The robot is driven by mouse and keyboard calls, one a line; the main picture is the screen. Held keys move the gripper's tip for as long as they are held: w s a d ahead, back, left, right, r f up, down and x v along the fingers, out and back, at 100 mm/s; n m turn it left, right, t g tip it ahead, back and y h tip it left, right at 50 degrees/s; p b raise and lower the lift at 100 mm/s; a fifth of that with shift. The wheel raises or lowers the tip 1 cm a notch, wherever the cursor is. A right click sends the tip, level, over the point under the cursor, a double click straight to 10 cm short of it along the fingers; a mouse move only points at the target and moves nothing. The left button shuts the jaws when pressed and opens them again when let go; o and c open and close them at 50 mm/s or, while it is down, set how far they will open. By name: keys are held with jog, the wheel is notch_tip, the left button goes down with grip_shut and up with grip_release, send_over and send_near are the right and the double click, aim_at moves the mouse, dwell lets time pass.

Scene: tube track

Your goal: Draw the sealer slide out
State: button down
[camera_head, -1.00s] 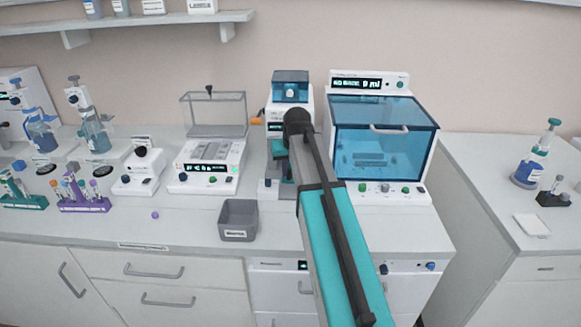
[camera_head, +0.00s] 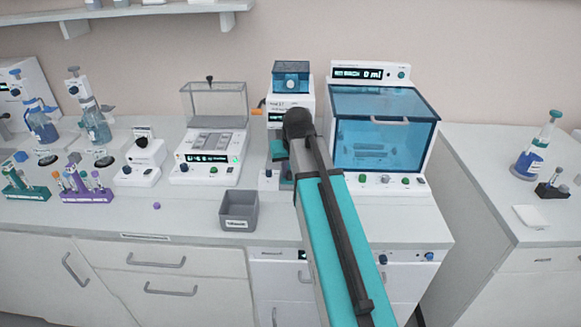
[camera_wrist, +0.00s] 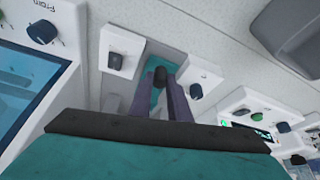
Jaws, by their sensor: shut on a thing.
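The sealer (camera_head: 291,77) is the narrow white machine with a blue top at the middle of the bench. My arm hides most of its front in the head view. In the wrist view, its teal slide (camera_wrist: 157,67) lies between two white blocks, with a black knob (camera_wrist: 160,77) on it. My gripper (camera_wrist: 161,84) has its two dark fingers shut on this knob, one on each side. The fingertips are hidden behind my arm in the head view. How far out the slide stands cannot be told.
A blue-windowed cabinet (camera_head: 383,130) stands close at the sealer's right. A clear-lidded instrument (camera_head: 212,143) stands to the left. A grey bin (camera_head: 239,210) sits near the bench's front edge. Tube racks and bottles stand far left.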

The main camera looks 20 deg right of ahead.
jog(key=shift+s+a, duration=0.25)
jog(key=shift+s, duration=0.3)
jog(key=shift+s+a, duration=0.25)
jog(key=shift+s, duration=0.3)
jog(key=c, duration=1.7)
grip_release()
jog(key=shift+s, duration=0.15)
jog(key=shift+o, duration=0.2)
jog(key=shift+r, duration=0.2)
jog(key=shift+r, duration=0.15)
jog(key=b+v, duration=0.1)
jog(key=v, duration=1.2)
